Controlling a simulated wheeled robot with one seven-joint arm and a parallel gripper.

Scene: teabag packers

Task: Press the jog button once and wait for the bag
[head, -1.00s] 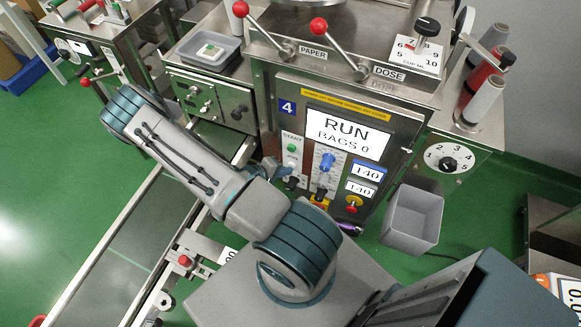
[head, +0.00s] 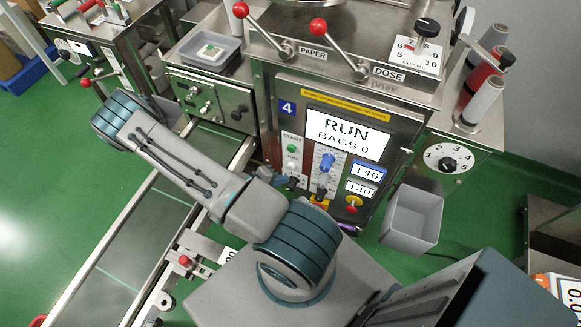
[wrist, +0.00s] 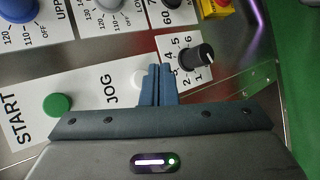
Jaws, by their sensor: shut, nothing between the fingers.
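The jog button (wrist: 138,79) is a pale round button beside the JOG label in the wrist view. My gripper (wrist: 158,72) is shut and empty, its blue-grey fingertips just right of the button and partly overlapping it. I cannot tell whether they touch it. In the head view, my gripper (head: 288,182) is small and partly hidden at the lower left of the control panel. The green start button (head: 291,148) sits above the JOG label, and it also shows in the wrist view (wrist: 57,105). The display (head: 347,134) reads RUN, BAGS 0. No bag is distinguishable.
A black numbered knob (wrist: 202,57) is right of my fingertips. A grey bin (head: 412,218) stands right of the machine. A conveyor (head: 135,240) runs to the lower left.

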